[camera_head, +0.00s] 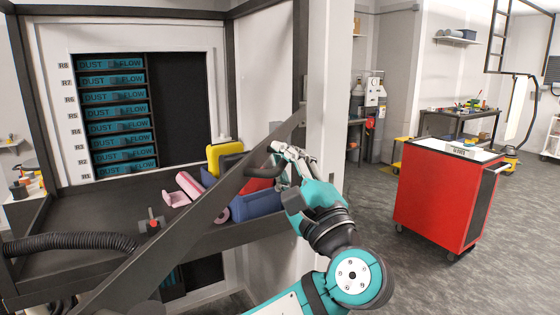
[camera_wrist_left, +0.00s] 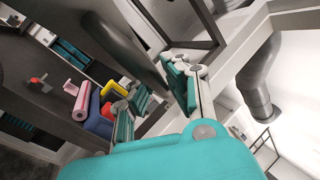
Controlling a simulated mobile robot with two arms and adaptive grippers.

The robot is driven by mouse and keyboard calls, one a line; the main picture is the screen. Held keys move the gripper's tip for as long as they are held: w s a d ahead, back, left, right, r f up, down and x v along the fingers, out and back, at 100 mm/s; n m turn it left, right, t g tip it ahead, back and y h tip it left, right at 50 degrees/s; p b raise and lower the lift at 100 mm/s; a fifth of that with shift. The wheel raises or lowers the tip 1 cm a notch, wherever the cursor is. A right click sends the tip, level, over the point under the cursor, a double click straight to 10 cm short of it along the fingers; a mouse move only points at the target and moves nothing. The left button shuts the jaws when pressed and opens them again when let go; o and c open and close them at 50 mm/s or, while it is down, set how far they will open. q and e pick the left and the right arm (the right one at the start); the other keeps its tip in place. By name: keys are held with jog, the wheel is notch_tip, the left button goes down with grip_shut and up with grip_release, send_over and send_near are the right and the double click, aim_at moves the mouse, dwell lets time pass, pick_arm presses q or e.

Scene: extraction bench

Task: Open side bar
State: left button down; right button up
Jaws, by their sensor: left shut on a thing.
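The side bar (camera_head: 200,214) is a dark flat beam. It runs diagonally across the front of the bench opening, from lower left to upper right. A black curved handle (camera_head: 262,171) stands out from its upper part. My left gripper (camera_head: 281,155) is at this handle, near the bar's upper end, and is shut on it. In the left wrist view the dark rounded handle (camera_wrist_left: 122,45) runs down toward the left gripper's fingers (camera_wrist_left: 158,98). The exact contact is partly hidden by the fingers. My right gripper is in neither view.
Behind the bar, the bench tray (camera_head: 90,213) holds pink, yellow, blue and red items and a red-knobbed part (camera_head: 153,225). A ribbed black hose (camera_head: 70,241) lies at left.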

pick_arm(q)
jog(key=shift+w+f, duration=0.1)
jog(key=shift+f, duration=0.2)
jog(key=c, duration=1.3)
grip_release()
jog(key=shift+w+r, duration=0.1)
jog(key=shift+c, duration=0.2)
jog(key=v, duration=1.2)
